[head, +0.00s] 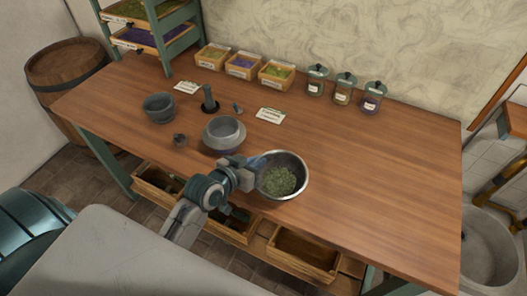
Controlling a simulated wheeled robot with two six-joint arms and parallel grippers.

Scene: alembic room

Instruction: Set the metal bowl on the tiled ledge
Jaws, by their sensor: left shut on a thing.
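The metal bowl (299,172) is shiny and round, with chopped green herbs (278,181) inside. It is upright at the front edge of the wooden table, right of the middle of the head view. My left gripper (256,169) is shut on the left side of its rim. The fingertips are partly hidden by the gripper body, and I cannot tell whether the bowl touches the tabletop. A white tiled surface (485,158) shows at the right edge, beyond the table; I cannot tell whether it is the ledge. My right gripper is not in view.
The wooden table (390,165) is clear to the bowl's right. A grey bowl-like vessel (223,133) and a dark mortar (159,108) stand left. Labelled boxes (243,67) and glass jars (344,89) line the back. A round basin (490,250) is at the far right.

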